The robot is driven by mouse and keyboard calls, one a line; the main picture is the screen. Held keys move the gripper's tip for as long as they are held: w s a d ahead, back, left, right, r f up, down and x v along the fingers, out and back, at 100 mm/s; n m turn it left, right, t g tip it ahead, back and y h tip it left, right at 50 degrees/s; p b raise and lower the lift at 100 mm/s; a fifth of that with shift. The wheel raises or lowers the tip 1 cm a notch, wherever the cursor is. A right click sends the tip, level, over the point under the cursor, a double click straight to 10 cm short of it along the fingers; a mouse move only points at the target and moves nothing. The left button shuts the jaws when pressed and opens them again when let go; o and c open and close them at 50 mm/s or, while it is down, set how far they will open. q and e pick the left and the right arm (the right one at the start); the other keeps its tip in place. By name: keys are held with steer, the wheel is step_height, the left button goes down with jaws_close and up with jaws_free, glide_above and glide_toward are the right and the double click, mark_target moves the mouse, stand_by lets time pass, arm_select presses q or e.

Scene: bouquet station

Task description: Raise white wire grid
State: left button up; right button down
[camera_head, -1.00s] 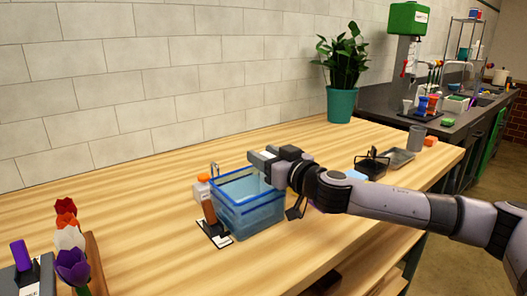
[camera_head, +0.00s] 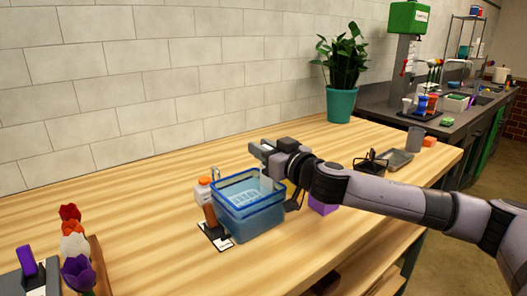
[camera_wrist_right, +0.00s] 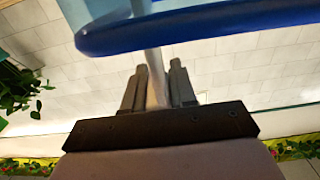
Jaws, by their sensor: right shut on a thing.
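The white wire grid (camera_head: 246,196) shows as pale bars inside the blue see-through bin (camera_head: 262,223) in the head view. My right gripper (camera_head: 262,150) is above the bin's right back side, shut on a thin pale upright piece (camera_head: 266,180) that reaches down into the bin. It looks like part of the grid, but the join is unclear. In the right wrist view the fingers (camera_wrist_right: 158,72) close around this pale piece (camera_wrist_right: 155,78), with the bin's blue rim (camera_wrist_right: 200,30) beyond. My left gripper is not in view.
A white bottle with an orange cap (camera_head: 203,190) and a brown-handled tool on a card (camera_head: 212,228) stand close beside the bin. A purple block (camera_head: 322,207) is right of it under my arm. Flowers (camera_head: 75,245) are at left front. The table's back left is clear.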

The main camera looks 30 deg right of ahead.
step_height(320, 180, up, 5)
steer(key=shift+f+p, duration=0.1)
steer(key=shift+p, duration=1.15)
steer(key=shift+r, duration=0.5)
steer(key=c, duration=1)
jaws_free()
steer(key=shift+f, duration=0.2)
steer(key=shift+s, duration=0.1)
